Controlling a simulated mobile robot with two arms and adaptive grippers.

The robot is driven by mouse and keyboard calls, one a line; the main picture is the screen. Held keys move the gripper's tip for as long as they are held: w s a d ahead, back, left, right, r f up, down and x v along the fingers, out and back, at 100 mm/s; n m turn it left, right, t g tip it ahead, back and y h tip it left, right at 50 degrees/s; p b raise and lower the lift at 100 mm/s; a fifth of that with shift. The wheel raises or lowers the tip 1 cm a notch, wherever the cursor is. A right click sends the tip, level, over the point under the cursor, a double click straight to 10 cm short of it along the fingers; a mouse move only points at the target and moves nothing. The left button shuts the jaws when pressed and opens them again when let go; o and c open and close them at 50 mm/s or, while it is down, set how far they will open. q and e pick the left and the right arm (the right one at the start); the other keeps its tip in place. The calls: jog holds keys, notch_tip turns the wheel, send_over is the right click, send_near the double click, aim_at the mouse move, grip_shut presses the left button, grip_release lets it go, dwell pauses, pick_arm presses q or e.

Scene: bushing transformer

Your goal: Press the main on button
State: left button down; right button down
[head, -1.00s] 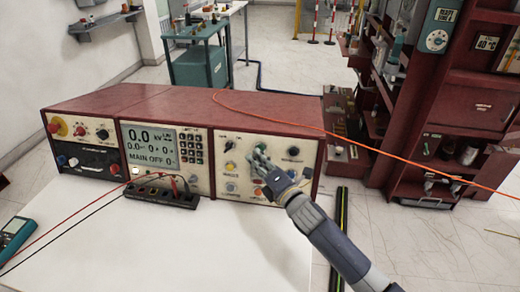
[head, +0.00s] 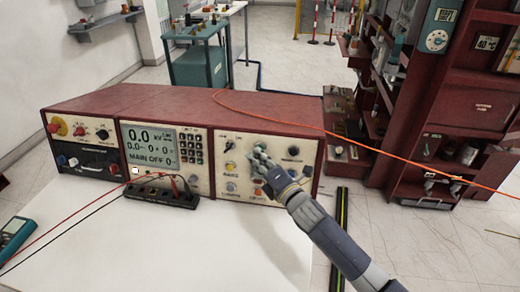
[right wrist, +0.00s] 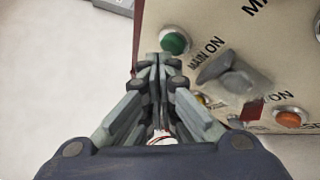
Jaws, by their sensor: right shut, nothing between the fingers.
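The green main on button (right wrist: 174,42) shows in the right wrist view, with the label "MAIN ON" beside it, on the cream front panel (right wrist: 240,30). My right gripper (right wrist: 158,62) is shut and empty. Its fingertips lie just below and left of the button in that view; I cannot tell whether they touch it. In the head view the right gripper (head: 259,155) is in front of the right panel of the red console (head: 190,103) and hides part of its buttons. The console display (head: 148,145) reads "MAIN OFF". My left gripper is not in view.
A grey knob (right wrist: 228,75) and an orange button (right wrist: 289,119) are close to the fingers. A black terminal block (head: 160,194) with red and black leads sits before the console. An orange cable (head: 390,161) crosses to the right.

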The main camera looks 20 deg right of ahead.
jog(key=shift+w+d+f, duration=0.1)
jog(key=shift+w+d, duration=0.15)
jog(key=shift+w, duration=0.15)
dwell(0.4)
dwell(0.4)
jog(key=shift+s+a+r, duration=0.2)
jog(key=shift+s+a, duration=0.25)
jog(key=shift+s, duration=0.3)
jog(key=shift+p, duration=0.3)
jog(key=s, duration=0.1)
jog(key=s+a+p, duration=0.1)
jog(key=s+a+r+p, duration=0.1)
jog(key=s, duration=0.1)
jog(key=shift+s+a+r, duration=0.1)
jog(key=shift+a, duration=0.15)
dwell(0.9)
